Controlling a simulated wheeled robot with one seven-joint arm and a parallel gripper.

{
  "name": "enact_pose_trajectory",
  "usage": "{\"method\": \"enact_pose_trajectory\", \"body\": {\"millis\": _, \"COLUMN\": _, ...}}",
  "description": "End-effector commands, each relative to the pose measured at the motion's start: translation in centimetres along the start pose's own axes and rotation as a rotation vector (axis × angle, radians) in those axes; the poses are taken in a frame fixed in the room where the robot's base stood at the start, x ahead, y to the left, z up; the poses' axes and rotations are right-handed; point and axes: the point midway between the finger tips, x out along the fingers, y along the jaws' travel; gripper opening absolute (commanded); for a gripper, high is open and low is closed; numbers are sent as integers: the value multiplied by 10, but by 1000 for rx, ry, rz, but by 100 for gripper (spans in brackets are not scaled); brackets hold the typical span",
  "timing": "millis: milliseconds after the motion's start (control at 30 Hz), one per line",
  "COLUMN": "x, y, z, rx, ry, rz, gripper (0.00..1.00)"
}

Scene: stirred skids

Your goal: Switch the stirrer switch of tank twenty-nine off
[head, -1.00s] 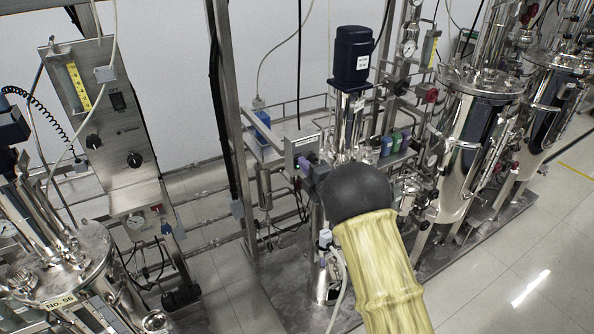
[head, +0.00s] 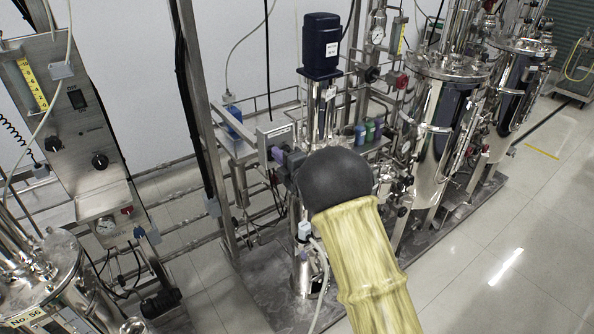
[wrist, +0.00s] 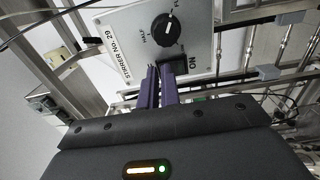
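A pale panel lettered "STIRRER No. 29" (wrist: 112,51) fills the upper middle of the wrist view, turned on its side. It carries a black round knob (wrist: 166,28) and a dark rocker switch (wrist: 172,65) beside the word "ON". My gripper (wrist: 160,71) has two purple fingers lying close together, with nothing seen between them. Their tips are at the switch's lower-left edge; I cannot tell whether they touch it. In the head view the small grey box (head: 275,137) is left of my dark wrist, with the purple fingers (head: 277,154) by its lower edge. Its switch face is hidden there.
A blue-topped stirrer motor (head: 321,45) rises behind my wrist. Steel tanks (head: 438,125) stand to the right and tank No. 56 (head: 45,285) at lower left. A steel post (head: 192,90) and hoses stand left of the box. Floor at the right (head: 500,240) is clear.

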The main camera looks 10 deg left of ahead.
Motion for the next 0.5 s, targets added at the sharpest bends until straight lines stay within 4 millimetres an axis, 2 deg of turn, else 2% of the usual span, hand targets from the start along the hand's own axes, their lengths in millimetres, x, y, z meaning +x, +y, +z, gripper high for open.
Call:
{"method": "enact_pose_trajectory", "body": {"millis": 33, "x": -5, "y": 5, "z": 1, "rx": -2, "ry": 0, "rz": 12, "gripper": 0}}
{"method": "enact_pose_trajectory", "body": {"millis": 500, "x": -86, "y": 11, "z": 7, "rx": 1, "ry": -5, "rz": -4, "gripper": 0}}
